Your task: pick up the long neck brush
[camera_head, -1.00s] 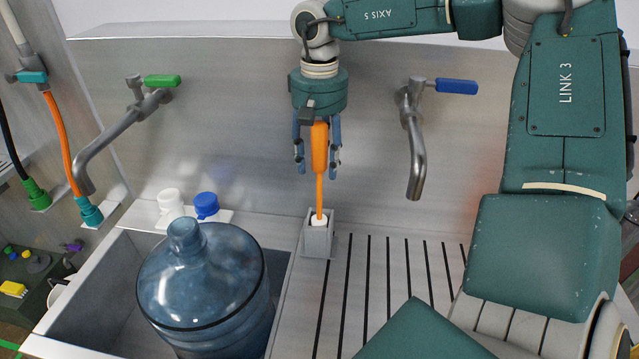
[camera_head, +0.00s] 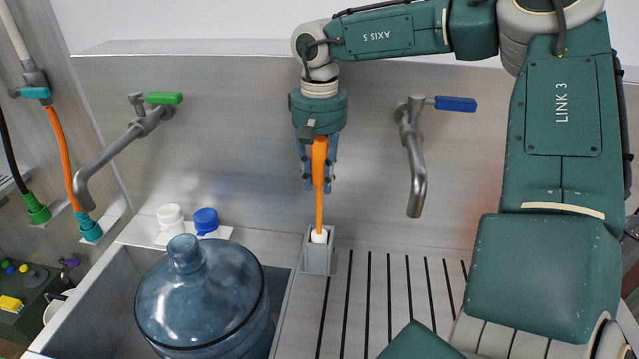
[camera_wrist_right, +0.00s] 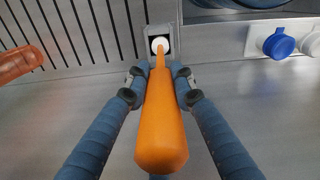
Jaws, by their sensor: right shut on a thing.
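The long neck brush (camera_head: 319,185) has an orange handle and a thin orange neck. It stands upright with its white head in a small grey holder (camera_head: 318,258) at the back edge of the counter. My right gripper (camera_head: 318,186) points down around the handle and is shut on it. In the right wrist view the brush handle (camera_wrist_right: 163,125) lies between the two blue fingers (camera_wrist_right: 158,78), and its white end is in the holder's opening. My left gripper is not in view.
A blue water jug (camera_head: 203,295) stands in the sink at left. White and blue caps (camera_head: 206,220) sit on a small plate behind it. Faucets with green (camera_head: 164,98) and blue (camera_head: 456,104) handles flank the gripper. The slotted drainboard (camera_head: 395,290) is clear.

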